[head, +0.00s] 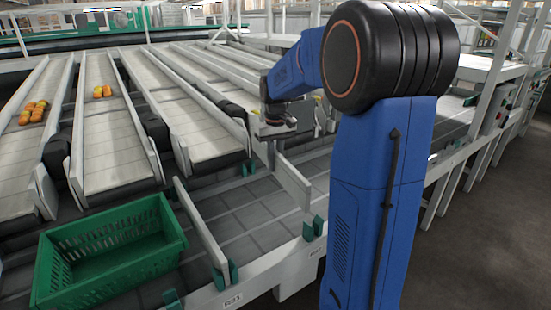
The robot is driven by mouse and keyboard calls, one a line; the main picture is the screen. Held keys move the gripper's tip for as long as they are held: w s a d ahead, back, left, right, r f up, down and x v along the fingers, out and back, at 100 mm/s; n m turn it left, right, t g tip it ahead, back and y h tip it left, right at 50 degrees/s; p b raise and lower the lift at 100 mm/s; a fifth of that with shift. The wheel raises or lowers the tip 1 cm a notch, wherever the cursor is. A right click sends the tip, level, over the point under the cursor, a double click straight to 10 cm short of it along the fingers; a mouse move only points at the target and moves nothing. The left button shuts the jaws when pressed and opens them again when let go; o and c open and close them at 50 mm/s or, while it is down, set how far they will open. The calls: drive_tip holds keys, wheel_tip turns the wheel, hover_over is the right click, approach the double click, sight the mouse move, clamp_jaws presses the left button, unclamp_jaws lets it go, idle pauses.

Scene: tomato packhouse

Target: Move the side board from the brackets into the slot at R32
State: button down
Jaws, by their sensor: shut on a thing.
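My gripper (277,132) is shut over the sorting line, at the far end of a pale grey side board (293,184). The board stands on edge and slopes down toward the front rail. Its near end is close to a pair of green slot holders (313,228) on that rail; I cannot tell whether it is seated in them. The jaws' contact with the board is small and partly hidden. A label on the rail below these holders is too small to read.
Another side board (202,226) stands to the left, its near end at green holders (226,273). A green crate (108,250) stands at the front left. Sloping lanes (108,140) lie behind, two with tomatoes (33,112). The grey belt between the boards is clear.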

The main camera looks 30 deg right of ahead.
sight(276, 172)
drive_tip(key=shift+s+f, duration=0.15)
drive_tip(key=shift+f, duration=5.35)
drive_tip(key=shift+r, duration=0.1)
drive_tip(key=shift+r, duration=1.2)
drive_tip(key=shift+f, duration=0.95)
drive_tip(key=shift+w+r, duration=0.2)
drive_tip(key=shift+r, duration=2.8)
